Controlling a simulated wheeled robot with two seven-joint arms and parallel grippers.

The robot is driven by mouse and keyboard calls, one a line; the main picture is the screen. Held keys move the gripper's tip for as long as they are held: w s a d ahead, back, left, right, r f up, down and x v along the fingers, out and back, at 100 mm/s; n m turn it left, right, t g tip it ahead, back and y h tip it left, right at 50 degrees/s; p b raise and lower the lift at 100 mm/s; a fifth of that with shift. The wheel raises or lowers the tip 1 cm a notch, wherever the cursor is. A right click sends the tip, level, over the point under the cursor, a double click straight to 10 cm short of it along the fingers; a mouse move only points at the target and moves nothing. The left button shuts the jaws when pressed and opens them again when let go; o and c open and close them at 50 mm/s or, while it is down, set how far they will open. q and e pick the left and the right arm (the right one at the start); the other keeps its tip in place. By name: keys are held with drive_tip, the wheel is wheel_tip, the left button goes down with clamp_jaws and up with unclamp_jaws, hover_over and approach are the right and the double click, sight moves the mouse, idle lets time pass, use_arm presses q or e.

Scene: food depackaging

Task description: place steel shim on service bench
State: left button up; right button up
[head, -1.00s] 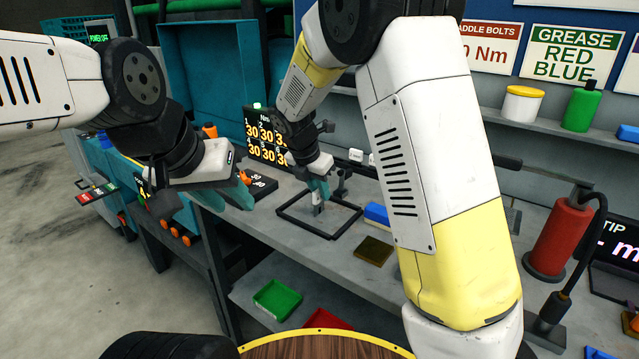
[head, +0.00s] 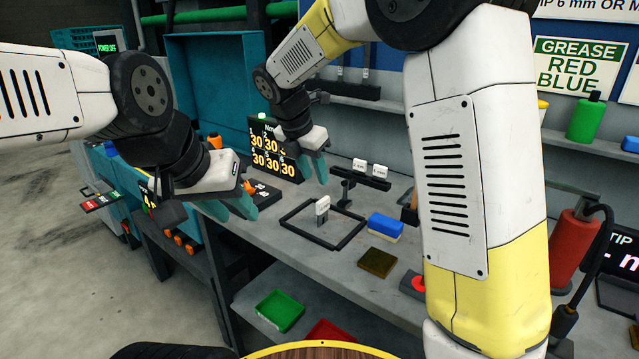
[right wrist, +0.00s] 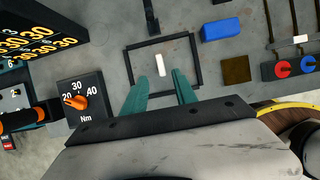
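The steel shim (head: 322,206), a small pale upright piece, stands inside a black square frame (head: 335,247) on the grey service bench (head: 290,262). In the right wrist view the shim (right wrist: 160,65) is a white strip within the frame (right wrist: 199,62), touching none of its sides. My right gripper (head: 313,170) is above and behind the shim, apart from it. Its teal fingers are spread and empty in the right wrist view (right wrist: 160,90). My left gripper (head: 238,207) hangs near the bench's left end; its finger gap is unclear.
A blue block (head: 385,227) and a dark yellow plate (head: 377,262) lie right of the frame. A small stand with white tags (head: 367,168) is behind it. The torque display (head: 272,152) and dial box (right wrist: 88,102) stand to the left. Green (head: 280,310) and red trays are below.

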drive_tip(key=s+d+r+m+y, duration=0.4)
drive_tip(key=s+d+r+m, duration=0.2)
drive_tip(key=s+d+m, duration=0.6)
drive_tip(key=s+d+m+t, duration=0.1)
drive_tip(key=s+d+m, duration=0.1)
drive_tip(key=s+m, duration=0.3)
drive_tip(key=s+d+f+m+t+y, duration=0.1)
drive_tip(key=s+d+m, duration=0.1)
drive_tip(key=s+m, duration=0.4)
drive_tip(key=m, duration=0.5)
drive_tip(key=shift+s+d, duration=0.25)
